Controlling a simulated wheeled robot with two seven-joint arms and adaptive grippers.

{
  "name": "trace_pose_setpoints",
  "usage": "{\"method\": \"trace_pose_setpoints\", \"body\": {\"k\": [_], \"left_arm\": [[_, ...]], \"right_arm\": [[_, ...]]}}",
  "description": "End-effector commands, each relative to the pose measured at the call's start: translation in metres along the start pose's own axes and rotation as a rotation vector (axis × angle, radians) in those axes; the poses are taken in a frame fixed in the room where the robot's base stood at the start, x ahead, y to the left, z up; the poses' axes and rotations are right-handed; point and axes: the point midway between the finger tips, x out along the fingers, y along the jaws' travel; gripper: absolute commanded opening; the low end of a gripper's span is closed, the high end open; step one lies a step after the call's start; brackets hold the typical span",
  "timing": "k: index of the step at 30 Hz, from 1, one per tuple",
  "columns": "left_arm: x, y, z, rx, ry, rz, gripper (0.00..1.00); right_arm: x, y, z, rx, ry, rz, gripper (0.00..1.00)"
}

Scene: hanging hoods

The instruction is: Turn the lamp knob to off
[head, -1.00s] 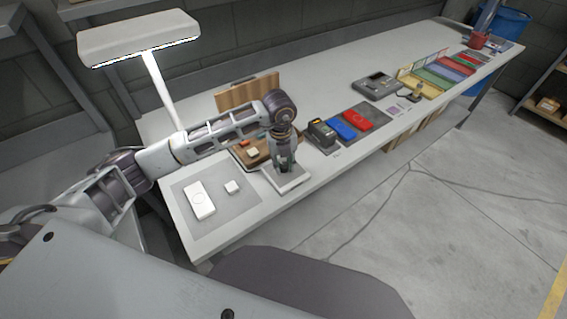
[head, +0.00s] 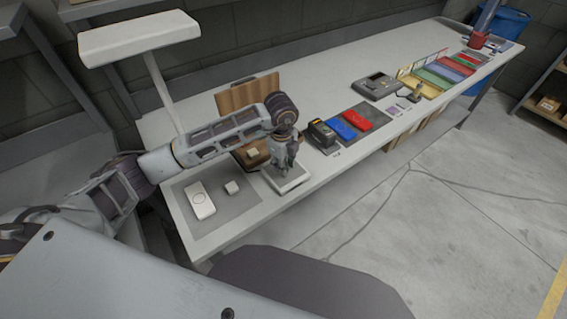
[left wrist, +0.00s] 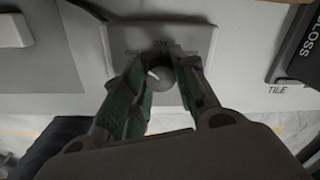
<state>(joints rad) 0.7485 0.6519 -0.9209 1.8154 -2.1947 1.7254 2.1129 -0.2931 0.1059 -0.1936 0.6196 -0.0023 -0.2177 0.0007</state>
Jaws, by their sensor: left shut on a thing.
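The lamp (head: 140,38) has a white rectangular head on a white post at the left of the bench, and no bright strip shows along its lower edge. My left gripper (head: 284,170) points down at a small white control plate (head: 296,183) near the bench's front edge. In the left wrist view, the plate (left wrist: 118,40) carries small lettering, with "DAY" at the top and a partly covered word at its left. The round grey knob (left wrist: 160,78) sits between the fingers of the left gripper (left wrist: 165,66), which are shut on it. The right gripper is not in view.
A wooden board (head: 248,94) stands behind.

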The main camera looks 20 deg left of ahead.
Motion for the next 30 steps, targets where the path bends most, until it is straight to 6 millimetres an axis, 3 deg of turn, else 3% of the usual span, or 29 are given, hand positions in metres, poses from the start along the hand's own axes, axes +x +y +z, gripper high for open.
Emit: {"method": "trace_pose_setpoints", "body": {"k": [19,20,24,30], "left_arm": [[-0.0017,-0.0013,0.0012,-0.068,-0.005,-0.004,0.04],[-0.0017,-0.0013,0.0012,-0.068,-0.005,-0.004,0.29],[-0.0013,-0.0010,0.0009,-0.067,-0.004,-0.003,0.47],[-0.0007,-0.0004,0.0004,-0.066,-0.004,-0.001,0.51]], "right_arm": [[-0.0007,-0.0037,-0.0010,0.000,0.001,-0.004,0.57],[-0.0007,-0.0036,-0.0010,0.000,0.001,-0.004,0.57],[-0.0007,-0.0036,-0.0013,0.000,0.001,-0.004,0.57],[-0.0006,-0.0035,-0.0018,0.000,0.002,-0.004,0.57]]}}
